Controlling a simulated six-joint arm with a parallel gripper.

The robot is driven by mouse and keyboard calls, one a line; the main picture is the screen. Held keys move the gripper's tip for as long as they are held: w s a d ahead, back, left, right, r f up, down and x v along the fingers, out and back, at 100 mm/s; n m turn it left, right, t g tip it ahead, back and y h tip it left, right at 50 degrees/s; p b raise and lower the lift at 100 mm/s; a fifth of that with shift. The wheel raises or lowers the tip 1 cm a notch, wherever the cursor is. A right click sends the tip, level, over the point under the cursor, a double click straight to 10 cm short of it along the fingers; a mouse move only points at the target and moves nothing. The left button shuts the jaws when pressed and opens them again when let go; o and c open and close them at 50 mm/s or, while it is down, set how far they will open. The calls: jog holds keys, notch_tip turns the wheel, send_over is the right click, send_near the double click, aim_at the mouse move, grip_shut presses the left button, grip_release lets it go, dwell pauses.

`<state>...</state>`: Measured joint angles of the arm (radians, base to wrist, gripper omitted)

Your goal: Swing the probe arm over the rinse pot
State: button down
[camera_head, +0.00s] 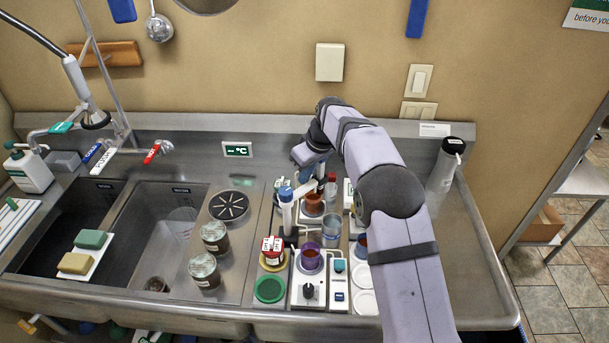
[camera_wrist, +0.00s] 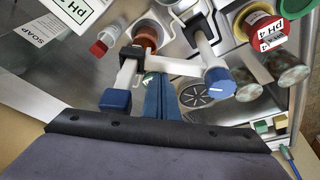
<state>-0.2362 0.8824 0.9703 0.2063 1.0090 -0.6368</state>
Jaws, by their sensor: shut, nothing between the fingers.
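The probe arm is a pale bar (camera_wrist: 175,67) on a post with a blue knob (camera_wrist: 220,84); the post's blue top (camera_head: 285,194) also shows in the head view. The bar's far end carries a black holder and a blue-capped probe (camera_wrist: 116,99). An orange-brown pot (camera_wrist: 147,34) lies near that end; it shows in the head view (camera_head: 313,201). My gripper (camera_wrist: 158,82) is shut and empty, its blue fingertips close beside the bar; contact is unclear. A grey-blue cup (camera_head: 331,224) stands right of the post. No rinse label is readable.
A purple cup (camera_head: 309,257) sits on a white stirrer in front of the post. Two jars (camera_head: 205,270) and sink basins lie left.

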jog(key=d+m+b, duration=0.1)
jog(key=s+m+b, duration=0.1)
jog(key=m, duration=0.1)
jog(key=shift+s+d+f+t+h, duration=0.15)
jog(key=shift+s+d+t+h, duration=0.15)
jog(key=shift+d+h, duration=0.1)
jog(key=s+m+b, duration=0.1)
jog(key=s+d+m+b, duration=0.1)
jog(key=m, duration=0.1)
jog(key=s+m+h+b, duration=0.1)
jog(key=shift+s+d+t, duration=0.3)
jog(key=shift+d, duration=0.1)
jog(key=shift+s, duration=0.1)
jog(key=shift+r, duration=0.2)
